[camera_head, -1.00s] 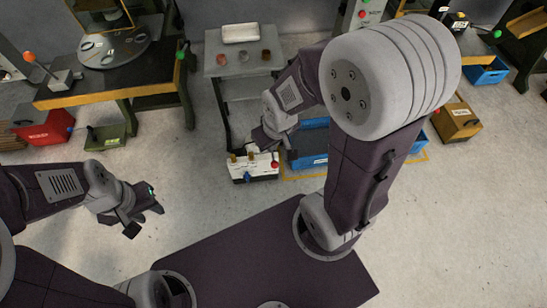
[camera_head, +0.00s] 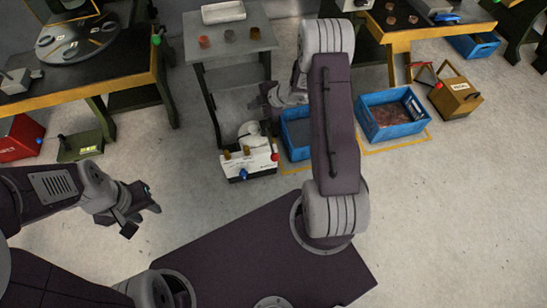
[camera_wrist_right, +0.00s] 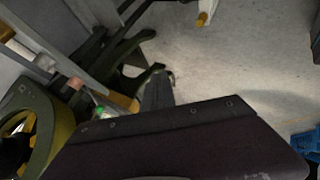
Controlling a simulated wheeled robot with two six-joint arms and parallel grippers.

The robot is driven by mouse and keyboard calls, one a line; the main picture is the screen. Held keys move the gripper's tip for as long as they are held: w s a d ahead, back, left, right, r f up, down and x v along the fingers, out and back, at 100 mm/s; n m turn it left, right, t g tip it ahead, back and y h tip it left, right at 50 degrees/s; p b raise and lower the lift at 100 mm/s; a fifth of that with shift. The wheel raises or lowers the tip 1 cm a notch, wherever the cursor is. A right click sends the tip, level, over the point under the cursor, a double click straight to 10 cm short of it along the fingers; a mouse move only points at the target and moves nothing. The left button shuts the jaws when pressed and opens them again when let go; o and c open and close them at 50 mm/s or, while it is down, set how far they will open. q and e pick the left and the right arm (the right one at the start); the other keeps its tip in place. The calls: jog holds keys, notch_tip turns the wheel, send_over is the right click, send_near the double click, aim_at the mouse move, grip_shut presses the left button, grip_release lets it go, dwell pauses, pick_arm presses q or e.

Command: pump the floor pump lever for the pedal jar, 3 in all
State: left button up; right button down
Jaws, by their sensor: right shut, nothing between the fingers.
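A low white unit (camera_head: 262,163) with brass fittings, a blue knob and a red knob stands on the floor before the grey cart; I take it for the floor pump. A pale rounded part (camera_head: 250,132) rises at its back; I cannot tell whether this is the lever. My left gripper (camera_head: 143,218) is open and empty over bare floor at the left. No pedal jar is clearly identifiable.
The grey cart (camera_head: 236,40) carries a white tray and small cups. Blue crates (camera_head: 393,116) stand on the floor at the right, beside a wooden box (camera_head: 455,97). A green tray (camera_head: 80,147) lies at the left under a bench. Floor before the white unit is free.

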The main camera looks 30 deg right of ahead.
jog(key=s+d+f+m+b, duration=0.1)
jog(key=s+d+f+b, duration=0.1)
jog(key=f, duration=0.6)
jog(key=s+d+f+m+g+b, duration=0.1)
jog(key=s+d+f+b, duration=0.2)
jog(key=f, duration=0.5)
jog(key=shift+s+d+m+h, duration=0.3)
jog(key=shift+s+d+m, duration=0.15)
jog(key=shift+s, duration=0.1)
jog(key=b, duration=0.7)
send_over(276, 154)
notch_tip(276, 154, down, 8)
jog(key=shift+r, duration=0.1)
jog(key=shift+f+b, duration=0.35)
jog(key=shift+f, duration=0.1)
jog(key=shift+f, duration=0.1)
jog(key=shift+s+f, duration=0.1)
jog(key=shift+f, duration=0.2)
